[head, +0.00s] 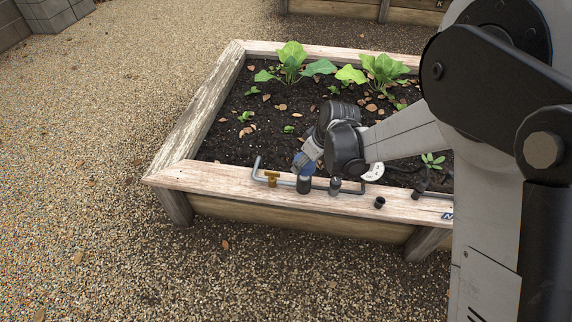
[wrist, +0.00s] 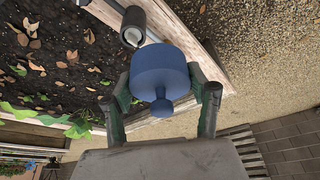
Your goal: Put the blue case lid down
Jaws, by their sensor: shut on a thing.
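The blue case lid (wrist: 160,75) is a round blue disc with a small knob, seen close up in the wrist view. My gripper (wrist: 163,90) is shut on it, with one finger on each side. In the head view a bit of the blue lid (head: 303,163) shows at the end of my arm, above the bed's front rim; my fingers are mostly hidden there. A dark upright cylinder (wrist: 132,27) with a pale open end stands just beyond the lid in the wrist view. Dark cylinders (head: 304,184) also stand on the front rim in the head view.
The wooden rim (head: 230,178) of the raised bed carries a bent grey metal bar with a brass-coloured clip (head: 272,179) and a small black cup (head: 380,202). Soil, dry leaves and green plants (head: 292,62) lie behind. Gravel surrounds the bed.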

